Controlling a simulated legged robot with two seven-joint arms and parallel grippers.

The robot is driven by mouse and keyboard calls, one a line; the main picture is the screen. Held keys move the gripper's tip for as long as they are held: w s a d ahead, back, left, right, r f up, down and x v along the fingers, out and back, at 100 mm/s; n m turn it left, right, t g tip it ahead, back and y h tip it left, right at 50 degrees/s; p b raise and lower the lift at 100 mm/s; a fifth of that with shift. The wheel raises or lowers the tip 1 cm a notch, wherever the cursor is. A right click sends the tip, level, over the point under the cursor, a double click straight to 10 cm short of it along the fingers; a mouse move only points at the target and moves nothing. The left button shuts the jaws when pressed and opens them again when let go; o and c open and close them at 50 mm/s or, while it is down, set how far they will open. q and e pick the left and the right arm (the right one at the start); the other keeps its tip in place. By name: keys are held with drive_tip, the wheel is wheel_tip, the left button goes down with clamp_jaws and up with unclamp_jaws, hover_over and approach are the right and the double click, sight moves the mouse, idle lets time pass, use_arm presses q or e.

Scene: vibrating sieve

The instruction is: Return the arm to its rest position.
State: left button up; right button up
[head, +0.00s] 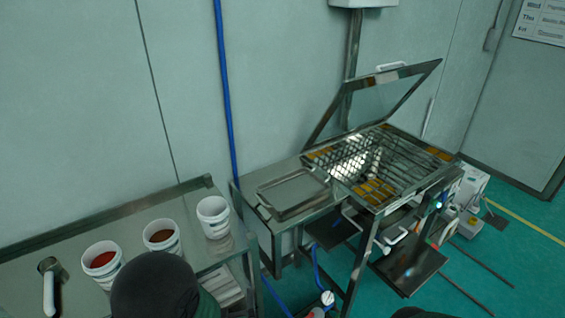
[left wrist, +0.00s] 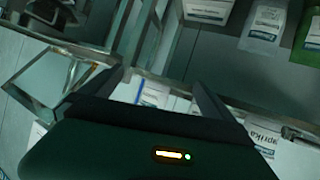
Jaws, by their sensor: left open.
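My left gripper (left wrist: 165,85) shows in the left wrist view with its two dark fingers spread apart and nothing between them. Beyond the fingers are a steel frame and labelled bags and packets. In the head view a dark rounded part of my left arm is at the lower left, in front of the steel table; the fingertips cannot be made out there. My right gripper is not seen in either view.
A steel table (head: 107,222) holds white tubs (head: 213,217), (head: 161,236), (head: 101,262), two with reddish contents. The sieve machine (head: 385,165) has its lid (head: 375,100) raised. A flat tray (head: 292,193) lies beside it.

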use_arm(q)
drive_tip(key=s+a+r+m+g+h, duration=0.1)
drive_tip(key=s+a+g, duration=0.1)
drive_tip(key=s+g, duration=0.2)
drive_tip(key=s+a+r+m+g+h, duration=0.1)
drive_tip(key=s+a+r+g, duration=0.1)
drive_tip(key=s+g, duration=0.3)
drive_tip(key=s, duration=0.3)
drive_tip(key=shift+s+a+m, duration=0.15)
drive_tip(key=shift+a+m, duration=0.15)
drive_tip(key=shift+m, duration=0.1)
drive_tip(key=shift+a, duration=0.1)
